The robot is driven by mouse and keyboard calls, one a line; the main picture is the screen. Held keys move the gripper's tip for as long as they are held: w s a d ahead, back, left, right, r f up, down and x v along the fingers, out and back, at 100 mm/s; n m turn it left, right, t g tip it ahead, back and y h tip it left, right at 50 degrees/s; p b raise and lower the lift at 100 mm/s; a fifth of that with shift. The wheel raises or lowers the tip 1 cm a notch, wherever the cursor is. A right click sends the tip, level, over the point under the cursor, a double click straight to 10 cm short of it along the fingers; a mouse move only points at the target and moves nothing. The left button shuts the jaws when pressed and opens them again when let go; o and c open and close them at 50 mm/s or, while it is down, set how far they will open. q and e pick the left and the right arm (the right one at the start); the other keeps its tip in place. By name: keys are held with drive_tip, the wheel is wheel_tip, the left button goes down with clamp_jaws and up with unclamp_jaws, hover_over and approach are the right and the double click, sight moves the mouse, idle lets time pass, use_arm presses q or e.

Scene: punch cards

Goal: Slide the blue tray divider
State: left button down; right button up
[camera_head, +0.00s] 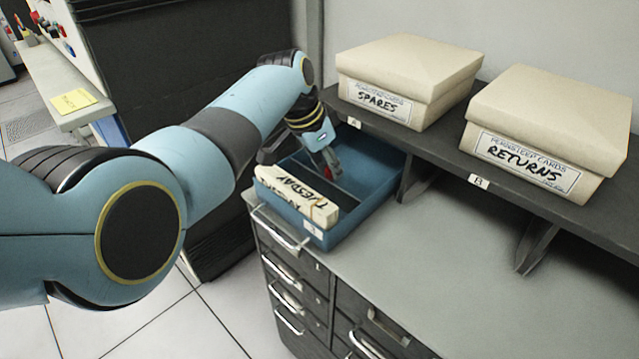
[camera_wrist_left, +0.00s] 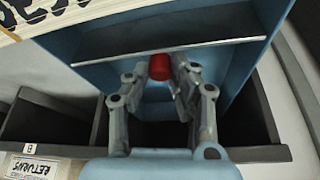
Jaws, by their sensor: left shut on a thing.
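A blue tray (camera_head: 375,172) stands on the cabinet top at its left end, partly under the shelf. A thin divider stands across the tray; in the left wrist view it is a grey-edged plate (camera_wrist_left: 215,45) with a red knob (camera_wrist_left: 160,67). My left gripper (camera_head: 330,172) reaches down into the tray from above. In the wrist view my left gripper (camera_wrist_left: 161,72) has its fingers on either side of the red knob, shut on it. A pack of cards marked TUESDAY (camera_head: 297,192) lies in the tray on the near-left side of the divider. My right gripper is not in view.
Cream boxes marked SPARES (camera_head: 410,65) and RETURNS (camera_head: 560,115) sit on the dark shelf (camera_head: 490,160) above the cabinet top. A shelf bracket (camera_head: 535,248) stands to the right. The grey cabinet top (camera_head: 430,270) is clear right of the tray.

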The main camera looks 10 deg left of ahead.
use_arm(q)
drive_tip(key=shift+s+a, duration=0.15)
drive_tip(key=shift+s, duration=0.05)
drive_tip(key=c, duration=1.5)
unclamp_jaws()
drive_tip(key=shift+c, duration=0.2)
drive_tip(key=o, duration=0.4)
drive_tip(key=shift+r, duration=0.2)
drive_tip(key=shift+s+a+r, duration=0.1)
drive_tip(key=shift+a+r, duration=0.05)
drive_tip(key=shift+r, duration=0.2)
drive_tip(key=v, duration=1)
drive_tip(key=shift+r, duration=0.4)
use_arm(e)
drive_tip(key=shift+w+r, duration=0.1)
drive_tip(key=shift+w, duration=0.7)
use_arm(q)
drive_tip(key=shift+s+a, duration=0.1)
